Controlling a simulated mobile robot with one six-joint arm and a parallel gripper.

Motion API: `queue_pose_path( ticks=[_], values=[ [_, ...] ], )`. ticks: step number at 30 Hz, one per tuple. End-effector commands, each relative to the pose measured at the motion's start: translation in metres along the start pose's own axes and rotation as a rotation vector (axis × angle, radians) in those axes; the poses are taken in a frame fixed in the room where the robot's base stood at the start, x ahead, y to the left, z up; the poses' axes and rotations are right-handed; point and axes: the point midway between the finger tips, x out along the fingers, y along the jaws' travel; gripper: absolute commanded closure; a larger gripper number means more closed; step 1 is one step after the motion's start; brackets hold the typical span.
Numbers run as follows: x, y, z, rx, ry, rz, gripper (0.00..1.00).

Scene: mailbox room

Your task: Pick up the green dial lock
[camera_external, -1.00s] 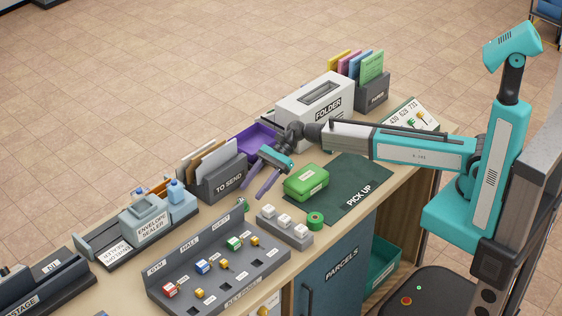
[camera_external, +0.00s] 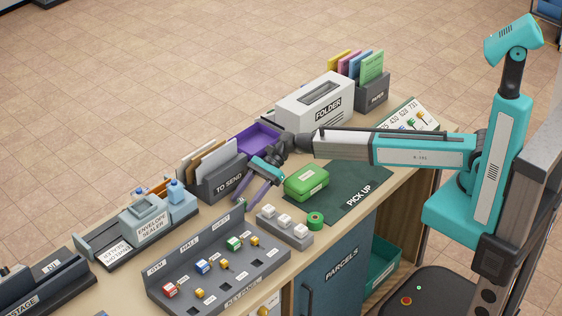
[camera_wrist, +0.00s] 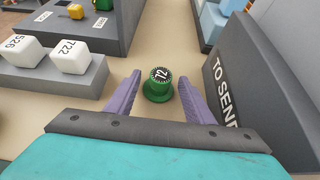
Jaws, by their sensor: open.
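The green dial lock (camera_wrist: 158,88) stands upright on the counter in the wrist view, a ridged knob on a wider round base with "72" on its top. My gripper (camera_wrist: 159,76) is open, with one purple finger on each side of the lock and gaps between them. In the external view my gripper (camera_external: 248,200) points down between the "TO SEND" holder and the white number blocks. There its fingers mostly hide the lock.
The "TO SEND" holder (camera_wrist: 235,75) stands close on the right in the wrist view; a grey stand with white number blocks (camera_wrist: 72,56) is on the left. The key panel (camera_external: 225,262) lies ahead. A green box (camera_external: 306,182) and green round item (camera_external: 316,221) are nearby.

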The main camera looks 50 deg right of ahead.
Motion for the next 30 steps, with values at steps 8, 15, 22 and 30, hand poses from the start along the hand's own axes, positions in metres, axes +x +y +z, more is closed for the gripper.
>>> queue_pose_path(
  ticks=[8, 15, 22, 30],
  values=[
    [-0.0002, 0.0001, 0.0001, 0.000, 0.000, 0.000, 0.52],
    [-0.0003, 0.0001, 0.0001, 0.000, 0.000, 0.000, 0.77],
    [-0.0004, 0.0000, 0.0003, 0.000, 0.000, 0.000, 0.98],
    [-0.0017, 0.0000, 0.0028, 0.000, -0.001, 0.000, 0.98]
  ],
)
